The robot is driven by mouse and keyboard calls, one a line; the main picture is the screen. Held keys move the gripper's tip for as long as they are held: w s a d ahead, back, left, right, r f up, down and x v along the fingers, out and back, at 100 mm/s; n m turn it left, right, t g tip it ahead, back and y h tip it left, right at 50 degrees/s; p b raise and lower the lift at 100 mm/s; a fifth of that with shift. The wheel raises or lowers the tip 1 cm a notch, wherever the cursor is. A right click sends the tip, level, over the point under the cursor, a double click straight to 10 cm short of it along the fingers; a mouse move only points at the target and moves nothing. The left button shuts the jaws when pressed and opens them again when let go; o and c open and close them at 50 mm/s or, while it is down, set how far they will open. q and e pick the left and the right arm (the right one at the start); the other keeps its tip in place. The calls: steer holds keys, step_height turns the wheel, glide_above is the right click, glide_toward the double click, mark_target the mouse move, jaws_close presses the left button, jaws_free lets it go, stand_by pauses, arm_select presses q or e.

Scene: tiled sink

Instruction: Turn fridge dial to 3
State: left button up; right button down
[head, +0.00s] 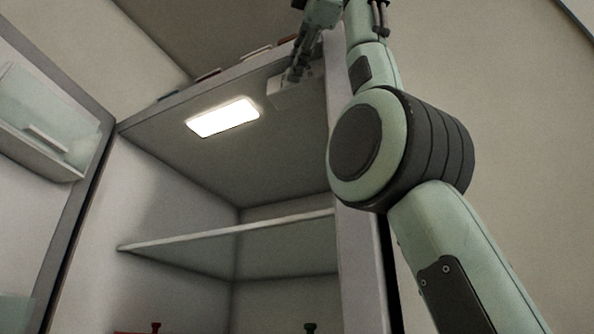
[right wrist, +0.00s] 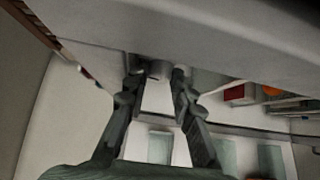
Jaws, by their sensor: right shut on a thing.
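The open fridge (head: 180,165) shows its lit inside in the head view. A pale control box (head: 286,92) sits under its ceiling at the upper right. My right gripper (head: 293,76) reaches down to this box from above. In the right wrist view the small grey fridge dial (right wrist: 158,68) lies between the two fingertips of my right gripper (right wrist: 157,74), which is shut on it. The dial's numbers cannot be read, and in the head view the fingers hide the dial. My left gripper is not in view.
A bright lamp (head: 222,117) is set in the fridge ceiling left of the box. A shelf (head: 230,232) crosses the fridge below. The open door (head: 50,130) with clear bins stands at the left. Red and orange items (right wrist: 268,91) show at the right in the right wrist view.

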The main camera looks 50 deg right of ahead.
steer(key=c, duration=1.3)
jaws_free()
steer(key=shift+s, duration=0.1)
steer(key=v, duration=0.7)
steer(key=shift+s+a, duration=0.25)
steer(key=shift+s, duration=0.1)
steer(key=shift+f, duration=0.1)
